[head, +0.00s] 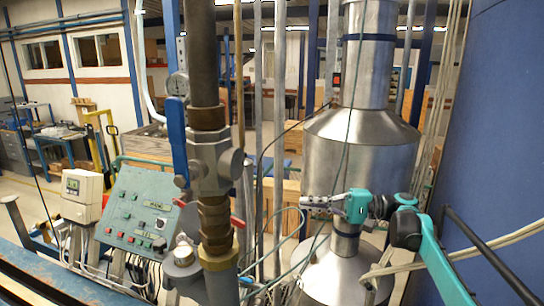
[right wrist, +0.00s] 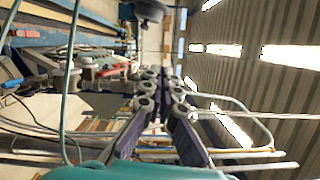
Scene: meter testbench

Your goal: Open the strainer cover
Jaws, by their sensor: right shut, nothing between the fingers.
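A grey metal fitting (head: 208,152) sits on the thick vertical pipe left of centre, with a round cap (head: 231,164) on its right side. It may be the strainer and its cover, but I cannot tell for certain. My right gripper (head: 308,203) is to the right of this fitting, pointing left, clearly apart from it. Its fingers are shut and empty, and they also show in the right wrist view (right wrist: 152,78). A dark grey round part (right wrist: 149,10) shows at the top of the right wrist view; I cannot tell what it is. My left gripper is not in view.
A large steel vessel (head: 350,150) stands close behind my right gripper. A blue lever (head: 176,138), a red handle (head: 237,222) and a pressure gauge (head: 177,84) are near the pipe. A green control panel (head: 140,215) is at left. Thin cables hang around the gripper.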

